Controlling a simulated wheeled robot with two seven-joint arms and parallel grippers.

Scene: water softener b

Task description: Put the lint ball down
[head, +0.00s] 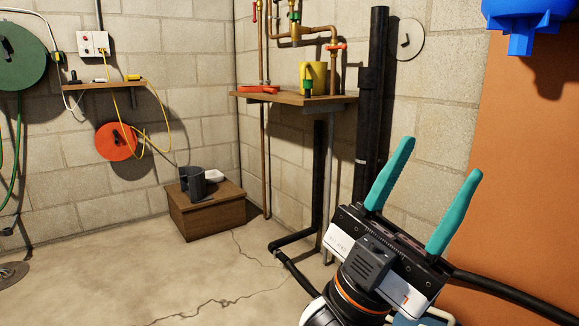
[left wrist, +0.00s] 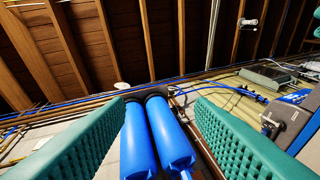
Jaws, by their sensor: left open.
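My left gripper (head: 441,158) is raised at the right of the head view, its two teal fingers wide apart with nothing between them. In the left wrist view the same gripper (left wrist: 158,112) points up toward the ceiling beams and is also empty. My right gripper is not in view.
A wooden box (head: 205,218) on the floor holds a dark cup (head: 193,181) and a small white item (head: 214,175). A wooden shelf (head: 300,99) holds a yellow container (head: 318,75). Black pipes (head: 372,110) stand behind my gripper. Blue cylinders (left wrist: 170,140) show overhead.

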